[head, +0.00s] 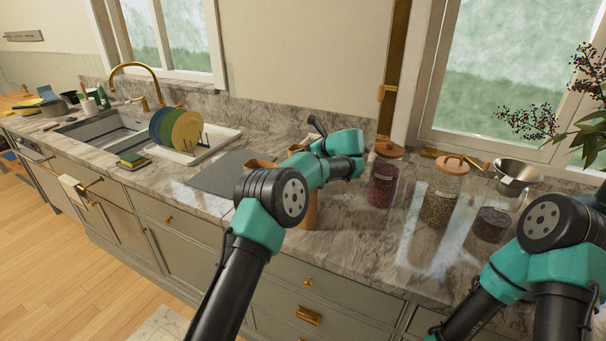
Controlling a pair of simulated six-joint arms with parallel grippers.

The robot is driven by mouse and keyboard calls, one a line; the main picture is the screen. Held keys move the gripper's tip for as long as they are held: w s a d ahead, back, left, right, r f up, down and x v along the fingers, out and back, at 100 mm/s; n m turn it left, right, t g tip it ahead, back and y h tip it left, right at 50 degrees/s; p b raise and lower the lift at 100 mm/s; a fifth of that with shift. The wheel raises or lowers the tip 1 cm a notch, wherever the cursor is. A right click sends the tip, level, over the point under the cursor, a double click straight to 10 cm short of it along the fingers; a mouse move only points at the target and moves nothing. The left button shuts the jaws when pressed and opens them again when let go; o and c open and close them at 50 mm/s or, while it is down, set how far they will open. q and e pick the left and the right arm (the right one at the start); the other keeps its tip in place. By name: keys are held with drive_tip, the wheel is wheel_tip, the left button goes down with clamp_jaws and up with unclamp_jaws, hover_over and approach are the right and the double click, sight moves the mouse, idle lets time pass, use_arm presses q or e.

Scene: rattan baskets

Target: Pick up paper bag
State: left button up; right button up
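A brown, upright thing (309,212) shows as a strip behind my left arm on the counter. It may be the paper bag, but my arm hides most of it, and I cannot tell for sure. Tan-brown pieces also show on either side of the teal link above it. The wrist of my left arm (345,143) is over the counter, close to that brown thing and left of the glass jars. The fingers of my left gripper cannot be made out, nor whether they touch anything. My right arm is folded at the lower right, and its gripper is not in view.
A jar with dark red contents (382,182) and a jar with greenish contents (438,203) stand right of my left wrist. A small dark jar (491,224) and a metal funnel (516,172) are farther right. A dish rack with plates (183,130) stands left, beyond a grey mat (215,181).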

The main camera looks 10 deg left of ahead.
use_arm(q)
drive_tip(key=shift+c, duration=0.2)
drive_tip(key=c, duration=1.5)
